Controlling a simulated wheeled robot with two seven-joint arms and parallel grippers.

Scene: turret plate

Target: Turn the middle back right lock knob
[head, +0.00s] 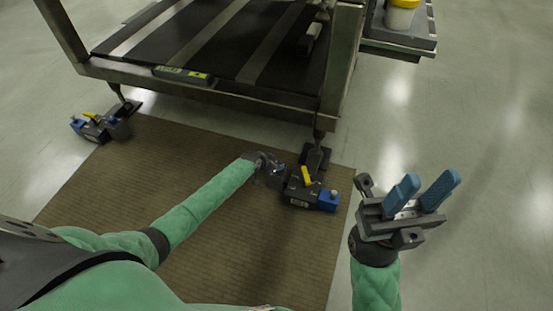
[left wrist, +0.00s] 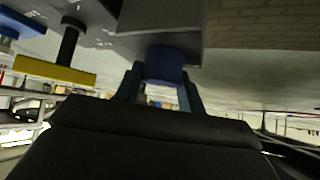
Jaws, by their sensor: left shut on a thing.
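A dark lock unit (head: 297,190) with a yellow lever (head: 306,175) and a blue block with a pale knob (head: 329,199) sits at the right table leg. My left gripper (head: 276,170) is at its left side. In the left wrist view its two fingers (left wrist: 160,84) are shut on a blue knob (left wrist: 165,64), one on each side. The yellow lever (left wrist: 55,72) shows left of it. In the head view the gripped knob is mostly hidden by the gripper. My right gripper (head: 427,193) is open and empty, to the right of the lock unit.
A metal table frame (head: 220,97) with dark slats stands above the locks. A second lock unit (head: 100,125) with a yellow lever is at the left leg. A brown mat (head: 150,180) lies below. A grey platform with a yellow-topped container (head: 400,15) is at upper right. The floor at right is clear.

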